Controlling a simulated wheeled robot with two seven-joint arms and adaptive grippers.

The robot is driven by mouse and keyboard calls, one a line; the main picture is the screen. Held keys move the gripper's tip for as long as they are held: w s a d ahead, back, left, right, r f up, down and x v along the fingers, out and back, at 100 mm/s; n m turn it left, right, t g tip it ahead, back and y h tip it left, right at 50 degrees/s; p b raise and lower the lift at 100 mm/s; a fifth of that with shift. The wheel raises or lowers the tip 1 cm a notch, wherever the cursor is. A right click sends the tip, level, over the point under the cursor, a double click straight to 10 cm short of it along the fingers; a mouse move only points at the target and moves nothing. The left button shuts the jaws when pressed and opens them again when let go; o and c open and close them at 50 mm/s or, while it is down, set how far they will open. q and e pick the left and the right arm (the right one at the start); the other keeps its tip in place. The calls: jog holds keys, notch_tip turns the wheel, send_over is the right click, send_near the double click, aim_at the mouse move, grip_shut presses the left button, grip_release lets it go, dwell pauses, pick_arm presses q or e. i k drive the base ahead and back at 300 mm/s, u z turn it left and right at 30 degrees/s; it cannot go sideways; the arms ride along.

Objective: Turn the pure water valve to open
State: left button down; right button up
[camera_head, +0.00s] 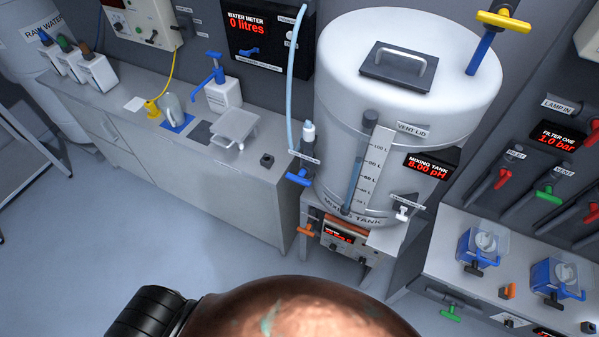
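No label that I can read says pure water, so I cannot tell for sure which valve it is. A blue-handled valve (299,177) sits at the left side of the white mixing tank (335,100), under a small label too small to read. A pale blue hose (292,75) runs down close to it from a labelled fitting above. Another blue handle (249,51) is on the black water meter panel (268,22), which reads 0 litres. Neither of my grippers is in view.
A grey counter (215,185) with bottles and a blue-topped pump dispenser (222,92) runs along the left. Red and green valves line the right wall panel (530,165). A rounded brown and black shape (290,305) fills the bottom edge. Floor (150,240) at left is clear.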

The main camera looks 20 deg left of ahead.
aim_at(298, 178)
jog(key=u, duration=0.05)
jog(key=k, duration=0.5)
jog(key=z, duration=1)
jog(key=i, duration=0.65)
jog(key=u, duration=1.45)
